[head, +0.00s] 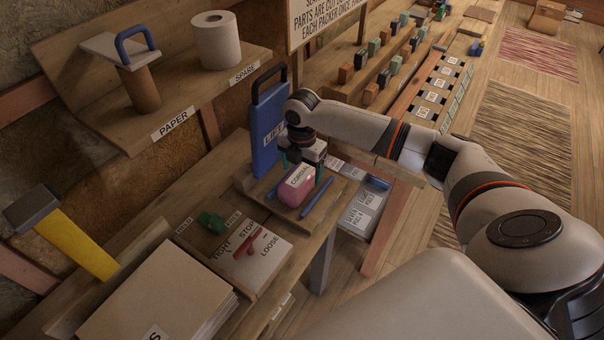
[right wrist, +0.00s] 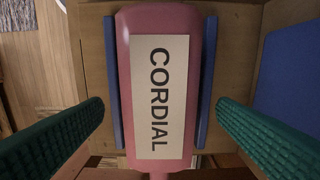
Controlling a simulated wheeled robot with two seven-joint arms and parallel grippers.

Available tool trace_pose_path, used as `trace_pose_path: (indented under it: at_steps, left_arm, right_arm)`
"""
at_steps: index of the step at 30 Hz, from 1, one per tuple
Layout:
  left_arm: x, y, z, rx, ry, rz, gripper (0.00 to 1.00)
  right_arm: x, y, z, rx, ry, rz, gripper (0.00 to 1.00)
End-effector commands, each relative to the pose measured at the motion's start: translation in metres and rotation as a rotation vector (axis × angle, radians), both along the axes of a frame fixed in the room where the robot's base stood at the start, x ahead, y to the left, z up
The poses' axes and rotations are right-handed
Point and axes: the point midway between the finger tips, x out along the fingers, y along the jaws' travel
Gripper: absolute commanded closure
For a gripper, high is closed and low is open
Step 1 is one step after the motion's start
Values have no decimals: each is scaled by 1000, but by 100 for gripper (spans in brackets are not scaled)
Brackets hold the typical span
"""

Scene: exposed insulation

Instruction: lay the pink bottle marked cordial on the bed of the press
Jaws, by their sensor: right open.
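The pink bottle (head: 297,188) with the CORDIAL label lies on its side on a small wooden bed (head: 330,196), between two blue rails. In the right wrist view the bottle (right wrist: 123,60) lies lengthwise between the rails, its neck toward the lower edge and partly cut off. My right gripper (head: 303,165) is just above the bottle. Its green fingers are open, one on each side, with clear gaps to the bottle in the right wrist view (right wrist: 160,110). My left gripper is not in view.
A tall blue handled panel (head: 268,125) stands right behind the bed. In front are a board with a red knob (head: 247,243) and green knob (head: 211,222), and a stack of sheets (head: 155,295). A shelf holds a paper roll (head: 217,40). Floor is open at right.

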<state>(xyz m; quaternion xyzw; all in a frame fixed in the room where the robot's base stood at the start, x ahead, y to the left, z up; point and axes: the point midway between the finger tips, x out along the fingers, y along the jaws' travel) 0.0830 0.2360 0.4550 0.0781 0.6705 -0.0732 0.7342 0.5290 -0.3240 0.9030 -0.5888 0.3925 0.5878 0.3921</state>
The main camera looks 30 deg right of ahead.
Motion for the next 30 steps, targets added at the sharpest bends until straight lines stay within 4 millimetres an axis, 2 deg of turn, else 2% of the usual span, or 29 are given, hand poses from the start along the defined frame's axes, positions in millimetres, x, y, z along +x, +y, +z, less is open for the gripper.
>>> trace_pose_path:
  at_steps: [6,13,19,30]
  left_arm:
    - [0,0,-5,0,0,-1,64]
    - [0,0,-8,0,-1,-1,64]
    - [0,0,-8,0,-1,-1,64]
    - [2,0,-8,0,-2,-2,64]
  right_arm:
    - [1,0,50,1,-6,0,19]
    - [1,0,87,0,-3,-2,19]
    - [0,0,97,1,0,-2,19]
    - [-1,3,94,1,0,-4,19]
